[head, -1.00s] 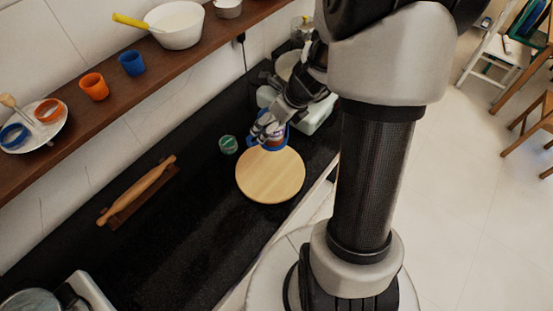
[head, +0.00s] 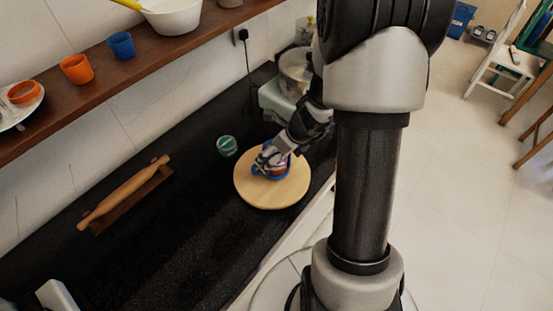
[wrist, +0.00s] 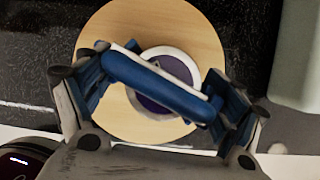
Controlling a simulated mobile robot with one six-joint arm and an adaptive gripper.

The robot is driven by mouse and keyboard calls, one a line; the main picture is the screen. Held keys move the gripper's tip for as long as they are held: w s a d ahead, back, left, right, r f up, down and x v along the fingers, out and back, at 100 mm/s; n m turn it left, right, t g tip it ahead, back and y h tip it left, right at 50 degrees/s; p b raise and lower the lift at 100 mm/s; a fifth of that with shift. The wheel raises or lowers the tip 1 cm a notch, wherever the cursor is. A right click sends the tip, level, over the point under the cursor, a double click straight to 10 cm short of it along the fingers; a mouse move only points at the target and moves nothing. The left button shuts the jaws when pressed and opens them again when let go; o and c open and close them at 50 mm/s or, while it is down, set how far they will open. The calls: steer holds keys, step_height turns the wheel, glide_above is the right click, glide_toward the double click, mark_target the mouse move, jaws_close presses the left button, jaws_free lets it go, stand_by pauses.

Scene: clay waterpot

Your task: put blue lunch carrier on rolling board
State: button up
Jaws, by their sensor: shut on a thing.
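The round pale wooden rolling board (head: 272,198) lies on the black counter, and it fills the upper middle of the wrist view (wrist: 110,35). The blue lunch carrier (head: 279,173) is over the far half of the board, partly hidden by my gripper (head: 266,160). In the wrist view, my gripper (wrist: 155,88) is shut on the blue lunch carrier's handle (wrist: 150,80), with the round white-and-purple body below it. The carrier looks roughly upright. I cannot tell whether its base touches the board.
A green-lidded jar (head: 227,146) stands left of the board. A rolling pin (head: 125,193) on its wooden rest lies further left. Pots (head: 297,68) and a pale green box (head: 277,100) stand behind. A wooden shelf (head: 180,50) runs above.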

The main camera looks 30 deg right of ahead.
steer(key=shift+f, duration=0.25)
steer(key=shift+f, duration=0.15)
steer(key=o, duration=1.4)
steer(key=shift+c, duration=0.2)
